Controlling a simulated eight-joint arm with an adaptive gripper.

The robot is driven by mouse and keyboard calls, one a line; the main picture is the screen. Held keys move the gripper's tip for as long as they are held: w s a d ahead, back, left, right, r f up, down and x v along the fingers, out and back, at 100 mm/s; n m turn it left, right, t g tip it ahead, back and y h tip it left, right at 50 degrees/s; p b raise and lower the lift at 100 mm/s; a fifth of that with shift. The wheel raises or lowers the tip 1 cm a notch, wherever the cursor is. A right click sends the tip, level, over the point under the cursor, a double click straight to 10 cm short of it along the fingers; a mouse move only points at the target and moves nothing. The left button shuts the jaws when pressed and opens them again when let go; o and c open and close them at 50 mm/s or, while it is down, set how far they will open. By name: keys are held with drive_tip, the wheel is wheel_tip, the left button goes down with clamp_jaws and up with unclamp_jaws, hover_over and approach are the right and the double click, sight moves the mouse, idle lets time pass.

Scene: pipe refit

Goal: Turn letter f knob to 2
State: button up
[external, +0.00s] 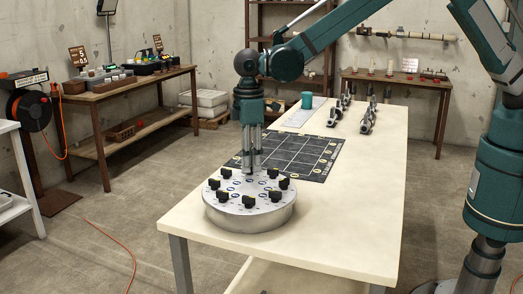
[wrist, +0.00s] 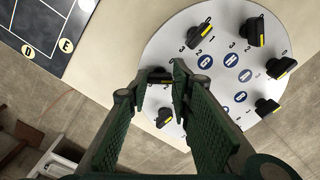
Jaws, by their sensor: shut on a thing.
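A round metal dial plate (external: 250,215) with several black knobs around its edge sits on the near end of the table. It also shows in the wrist view (wrist: 215,20). My gripper (external: 251,172) points down at the plate's far side. In the wrist view my gripper (wrist: 153,86) is shut on a black knob (wrist: 160,75), with a finger on each side. The fingers hide much of this knob and its numbers. Blue discs (wrist: 204,62) mark the letters, which are too small to read surely, so I cannot tell which knob is f.
Other knobs with yellow marks stand close by, such as one at the upper left (wrist: 200,36) and one below the held knob (wrist: 163,117). A black grid mat (external: 298,155) lies behind the plate. A teal cylinder (external: 307,100) and clamp-like tools (external: 367,118) stand farther back.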

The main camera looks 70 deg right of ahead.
drive_tip(key=m+b, duration=0.1)
drive_tip(key=m, duration=0.6)
drive_tip(key=shift+b, duration=0.35)
drive_tip(key=m+b, duration=0.1)
drive_tip(key=m, duration=0.5)
drive_tip(key=shift+m, duration=0.3)
drive_tip(key=o, duration=0.9)
drive_tip(key=shift+r, duration=0.1)
wheel_tip(320, 180, up, 12)
drive_tip(key=shift+d, duration=0.1)
idle(0.4)
